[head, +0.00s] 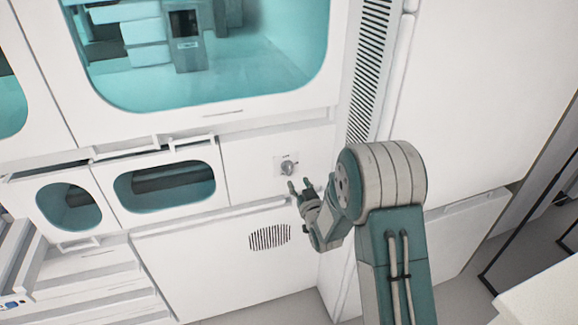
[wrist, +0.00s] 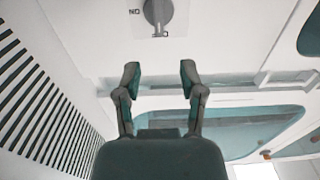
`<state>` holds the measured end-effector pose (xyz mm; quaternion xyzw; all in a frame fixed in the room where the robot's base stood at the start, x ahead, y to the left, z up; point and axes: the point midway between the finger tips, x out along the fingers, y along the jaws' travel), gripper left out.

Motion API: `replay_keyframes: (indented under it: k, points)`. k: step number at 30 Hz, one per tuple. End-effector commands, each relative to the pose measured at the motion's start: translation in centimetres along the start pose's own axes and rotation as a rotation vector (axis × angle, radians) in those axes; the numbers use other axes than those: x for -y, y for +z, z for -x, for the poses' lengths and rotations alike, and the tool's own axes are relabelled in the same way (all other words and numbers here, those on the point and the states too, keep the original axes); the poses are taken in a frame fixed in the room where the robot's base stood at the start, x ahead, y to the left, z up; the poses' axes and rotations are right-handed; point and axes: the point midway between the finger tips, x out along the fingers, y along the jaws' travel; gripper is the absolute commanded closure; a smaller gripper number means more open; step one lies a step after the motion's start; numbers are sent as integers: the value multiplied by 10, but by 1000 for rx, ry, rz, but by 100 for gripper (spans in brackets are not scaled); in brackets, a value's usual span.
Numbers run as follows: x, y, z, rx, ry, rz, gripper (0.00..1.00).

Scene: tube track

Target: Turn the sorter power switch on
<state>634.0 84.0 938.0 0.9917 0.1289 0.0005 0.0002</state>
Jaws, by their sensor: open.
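The sorter power switch (head: 288,168) is a grey rotary knob on a small plate on the white machine front. In the wrist view the knob (wrist: 158,12) is at the top edge, partly cut off, with small lettering to its left and below it. The lettering is too small to read surely. My gripper (head: 299,184) is just below the switch in the head view, apart from it. In the wrist view its two fingers (wrist: 160,75) are spread, with nothing between them, and the knob lies beyond their tips.
A white ledge (head: 215,213) runs below the switch panel. A vent grille (head: 269,237) is under it, and a tall slotted grille (wrist: 45,105) stands beside my gripper in the wrist view. Windowed compartments (head: 165,185) are left of the switch. The space before the switch looks clear.

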Motion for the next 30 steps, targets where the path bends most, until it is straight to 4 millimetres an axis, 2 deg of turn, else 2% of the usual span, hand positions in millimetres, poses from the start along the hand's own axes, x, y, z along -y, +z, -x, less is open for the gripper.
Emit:
replay_keyframes:
  k: [9, 15, 21, 28, 29, 30]
  points:
    - [0, 0, -56, 0, 0, 1, 49]
    - [0, 0, -83, 1, 1, 0, 49]
    - [0, 0, -94, 1, 1, 0, 49]
    - [0, 0, -94, 2, 1, 0, 49]
    - [0, 0, -94, 2, 1, 0, 57]
    - [0, 0, -94, 2, 1, 0, 75]
